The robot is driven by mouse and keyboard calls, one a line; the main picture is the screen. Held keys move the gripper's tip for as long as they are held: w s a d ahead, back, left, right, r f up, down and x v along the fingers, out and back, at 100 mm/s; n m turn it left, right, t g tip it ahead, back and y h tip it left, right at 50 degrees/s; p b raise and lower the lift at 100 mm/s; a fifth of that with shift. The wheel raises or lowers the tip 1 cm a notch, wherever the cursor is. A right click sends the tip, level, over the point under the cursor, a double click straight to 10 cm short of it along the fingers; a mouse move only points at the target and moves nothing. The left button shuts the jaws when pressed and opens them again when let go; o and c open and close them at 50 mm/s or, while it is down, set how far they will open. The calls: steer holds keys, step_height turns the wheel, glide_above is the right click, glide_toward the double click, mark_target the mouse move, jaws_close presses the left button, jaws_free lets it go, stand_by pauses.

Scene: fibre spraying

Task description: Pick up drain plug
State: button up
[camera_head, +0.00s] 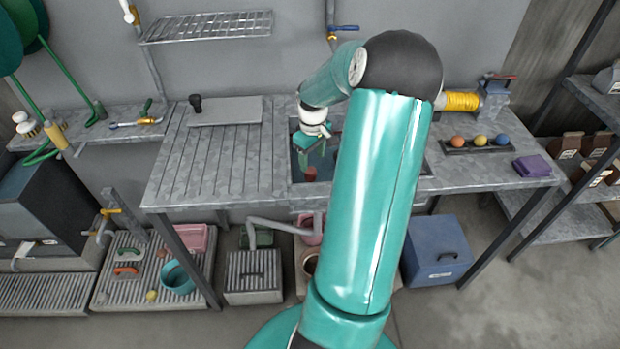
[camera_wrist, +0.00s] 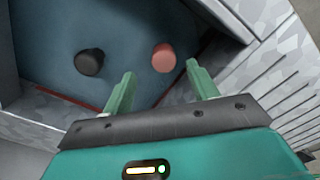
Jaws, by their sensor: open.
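A reddish round stub (camera_wrist: 163,57), which looks like the drain plug, stands on the blue-grey floor of the sink (camera_wrist: 125,25) in the wrist view. It also shows as a small red shape in the head view (camera_head: 310,174), below my gripper. A dark round piece (camera_wrist: 89,61) is on the sink floor to its left; I cannot tell if it is a second plug or a drain fitting. My gripper (camera_wrist: 160,69) is open and empty, with the red stub seen between and beyond its green fingertips. In the head view my gripper (camera_head: 306,152) is over the sink, partly hidden by my arm.
The sink walls close in around my gripper. A ribbed metal drainboard (camera_head: 215,160) lies to the left, with a flat grey board (camera_head: 226,112) on it. Coloured balls in a rack (camera_head: 480,142) and a purple block (camera_head: 532,166) sit to the right.

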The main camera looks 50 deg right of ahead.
mark_target(310, 170)
steer(key=f, duration=0.8)
steer(key=shift+w+a+f, duration=0.2)
steer(key=shift+a+f, duration=0.05)
steer(key=shift+f, duration=0.05)
steer(key=c, duration=1.1)
